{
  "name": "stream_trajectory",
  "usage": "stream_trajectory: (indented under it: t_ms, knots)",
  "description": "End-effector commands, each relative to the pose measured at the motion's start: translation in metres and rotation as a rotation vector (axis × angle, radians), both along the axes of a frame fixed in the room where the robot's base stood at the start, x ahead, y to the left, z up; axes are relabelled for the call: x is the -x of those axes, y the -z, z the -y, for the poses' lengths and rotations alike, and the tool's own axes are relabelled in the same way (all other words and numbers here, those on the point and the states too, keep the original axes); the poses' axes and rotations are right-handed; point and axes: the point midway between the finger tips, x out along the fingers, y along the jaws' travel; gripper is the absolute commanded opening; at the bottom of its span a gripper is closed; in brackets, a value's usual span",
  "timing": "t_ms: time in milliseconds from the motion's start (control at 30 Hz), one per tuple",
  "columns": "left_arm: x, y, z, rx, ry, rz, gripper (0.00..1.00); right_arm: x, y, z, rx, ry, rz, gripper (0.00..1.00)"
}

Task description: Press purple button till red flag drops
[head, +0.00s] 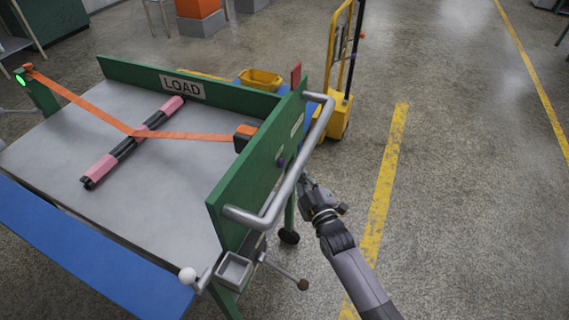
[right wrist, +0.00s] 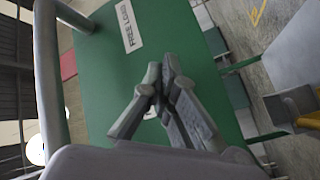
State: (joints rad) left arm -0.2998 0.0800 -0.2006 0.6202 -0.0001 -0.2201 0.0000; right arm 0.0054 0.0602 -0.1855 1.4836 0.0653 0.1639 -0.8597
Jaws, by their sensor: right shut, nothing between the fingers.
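The purple button (head: 281,163) is a small knob on the outer face of the green end panel (head: 240,190) of a cart. The red flag (head: 296,75) stands upright at the panel's far top corner; a red patch in the right wrist view (right wrist: 68,65) looks like it. My right gripper (head: 306,181) is shut and empty, pointing at the panel beside the grey handle bar. In the right wrist view its closed fingers (right wrist: 160,78) are in front of the green panel, and the button is not visible there, likely hidden behind them. My left gripper is not in view.
The grey handle bar (head: 295,170) stands out from the panel, close to my right gripper. An orange strap (head: 190,136) crosses a pink and black roll (head: 135,142) on the cart. A lever with a brown knob (head: 303,284) sticks out below. Floor to the right is clear.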

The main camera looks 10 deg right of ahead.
Motion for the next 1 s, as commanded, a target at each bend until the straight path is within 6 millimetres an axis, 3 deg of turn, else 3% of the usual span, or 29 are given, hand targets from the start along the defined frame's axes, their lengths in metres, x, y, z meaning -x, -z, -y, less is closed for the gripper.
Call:
stream_trajectory:
  t_ms: [1000]
  knots:
    - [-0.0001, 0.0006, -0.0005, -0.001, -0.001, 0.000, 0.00, -0.0062, -0.0002, -0.0090, 0.000, 0.000, 0.000, 0.00]
